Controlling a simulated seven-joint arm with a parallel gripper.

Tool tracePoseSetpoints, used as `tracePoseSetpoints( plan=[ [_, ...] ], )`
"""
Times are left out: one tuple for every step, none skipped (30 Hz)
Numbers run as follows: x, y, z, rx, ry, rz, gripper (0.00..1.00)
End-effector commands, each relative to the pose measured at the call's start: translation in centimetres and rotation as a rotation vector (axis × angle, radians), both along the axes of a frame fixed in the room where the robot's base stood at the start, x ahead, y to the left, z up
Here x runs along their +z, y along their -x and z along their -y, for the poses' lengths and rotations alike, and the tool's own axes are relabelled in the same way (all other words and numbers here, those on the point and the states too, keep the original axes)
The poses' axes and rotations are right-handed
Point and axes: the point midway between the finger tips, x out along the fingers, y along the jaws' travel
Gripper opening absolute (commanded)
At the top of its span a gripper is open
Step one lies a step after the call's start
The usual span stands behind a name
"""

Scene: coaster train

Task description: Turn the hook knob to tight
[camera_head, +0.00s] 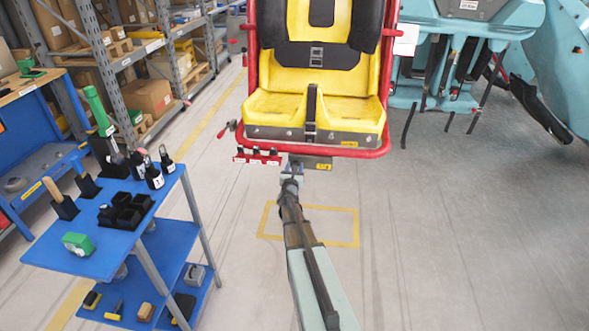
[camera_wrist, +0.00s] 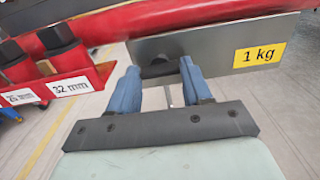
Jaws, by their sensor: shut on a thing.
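A thin light rod shows below the knob between the fingers. In the head view my gripper (camera_head: 292,168) is just under the front of the yellow seat (camera_head: 315,105). The knob's turn position cannot be read.
A red rack with black sockets marked in mm (camera_wrist: 60,80) is close on the left of my gripper. The red seat frame (camera_head: 350,152) runs above it. A blue tool cart (camera_head: 95,255) stands at left. The floor below is clear.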

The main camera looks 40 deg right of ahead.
Motion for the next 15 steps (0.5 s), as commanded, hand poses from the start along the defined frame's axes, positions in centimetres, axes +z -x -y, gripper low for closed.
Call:
tracePoseSetpoints(
  plan=[
    [-0.04, 0.02, 0.06, -0.001, -0.004, 0.003, 0.19],
    [-0.04, 0.02, 0.06, -0.001, -0.004, 0.003, 0.19],
    [-0.04, 0.02, 0.06, -0.001, -0.004, 0.003, 0.19],
    [-0.04, 0.02, 0.06, -0.001, -0.004, 0.003, 0.18],
    [-0.04, 0.02, 0.06, -0.001, -0.004, 0.003, 0.18],
    [-0.04, 0.02, 0.06, -0.001, -0.004, 0.003, 0.18],
    [-0.04, 0.01, 0.06, -0.001, -0.004, 0.003, 0.18],
    [-0.04, 0.01, 0.06, -0.001, -0.004, 0.003, 0.18],
    [-0.03, 0.01, 0.06, -0.001, -0.004, 0.003, 0.53],
    [-0.03, 0.01, 0.06, -0.001, -0.004, 0.003, 0.56],
    [-0.03, 0.01, 0.04, -0.001, -0.004, 0.002, 0.58],
    [-0.03, 0.01, 0.04, -0.001, -0.004, 0.002, 0.62],
    [-0.02, 0.01, 0.04, -0.001, -0.003, 0.001, 0.65],
    [-0.02, 0.01, 0.04, -0.001, -0.003, 0.001, 0.68],
    [-0.02, 0.0, 0.03, -0.001, -0.003, 0.001, 0.72]
  ],
)
